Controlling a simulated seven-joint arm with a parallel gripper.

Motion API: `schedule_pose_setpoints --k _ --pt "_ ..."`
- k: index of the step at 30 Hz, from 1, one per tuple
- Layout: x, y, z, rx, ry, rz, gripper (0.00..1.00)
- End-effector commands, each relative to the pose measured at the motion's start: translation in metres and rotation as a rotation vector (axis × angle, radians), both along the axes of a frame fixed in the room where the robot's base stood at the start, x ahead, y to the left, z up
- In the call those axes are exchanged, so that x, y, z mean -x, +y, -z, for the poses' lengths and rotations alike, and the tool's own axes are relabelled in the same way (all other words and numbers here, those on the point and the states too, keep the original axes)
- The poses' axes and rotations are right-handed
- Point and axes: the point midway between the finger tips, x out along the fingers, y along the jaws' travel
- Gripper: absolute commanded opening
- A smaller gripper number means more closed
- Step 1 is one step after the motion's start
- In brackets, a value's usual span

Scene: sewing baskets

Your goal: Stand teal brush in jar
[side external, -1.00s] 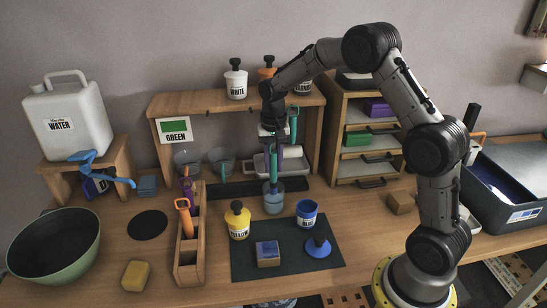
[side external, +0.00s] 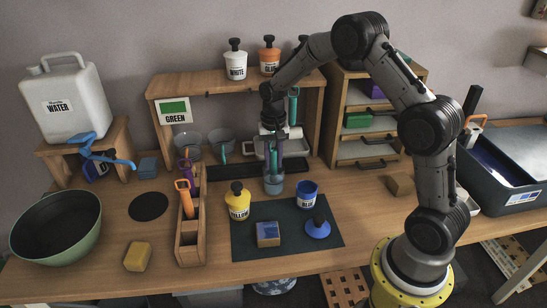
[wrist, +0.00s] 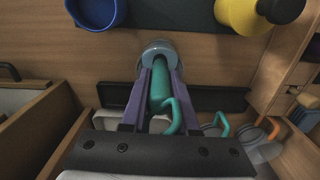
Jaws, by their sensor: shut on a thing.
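The teal brush (side external: 273,147) is upright in my gripper (side external: 273,165), with its lower end at the mouth of the grey-blue jar (side external: 274,185). The jar stands on the table behind the dark mat. In the wrist view, my two purple fingers (wrist: 158,80) are shut on the thick teal brush (wrist: 160,85), one on each side. The jar (wrist: 158,47) lies just beyond the fingertips, in line with the brush. How deep the brush reaches inside the jar, and whether it touches the bottom, is hidden.
A yellow jar (side external: 238,200), a blue cup (side external: 307,194), a sponge block (side external: 268,234) and a blue stamp (side external: 317,229) are on the dark mat (side external: 290,250). A wooden caddy (side external: 190,245) stands left. The shelf (side external: 157,135) rises behind my gripper.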

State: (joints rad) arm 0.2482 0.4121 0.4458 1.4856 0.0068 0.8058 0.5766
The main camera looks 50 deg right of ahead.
Motion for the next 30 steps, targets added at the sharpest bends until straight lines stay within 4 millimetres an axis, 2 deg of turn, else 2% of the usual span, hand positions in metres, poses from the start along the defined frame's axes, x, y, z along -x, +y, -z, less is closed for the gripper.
schedule_pose_setpoints --k 6,7,12,13,23,26,30 --pt "0.0 0.0 0.0 0.0 0.0 0.0 0.0" --pt "0.0 0.0 0.0 0.0 0.0 0.0 0.3" --pt "0.0 0.0 0.0 0.0 0.0 0.0 0.61" --pt "0.0 0.0 0.0 0.0 0.0 0.0 0.63" --pt "0.0 0.0 -0.002 0.001 -0.001 0.0 0.63" --pt "-0.001 0.0 -0.011 0.001 -0.002 0.0 0.63" --pt "-0.001 -0.001 -0.036 0.002 -0.006 0.0 0.63"
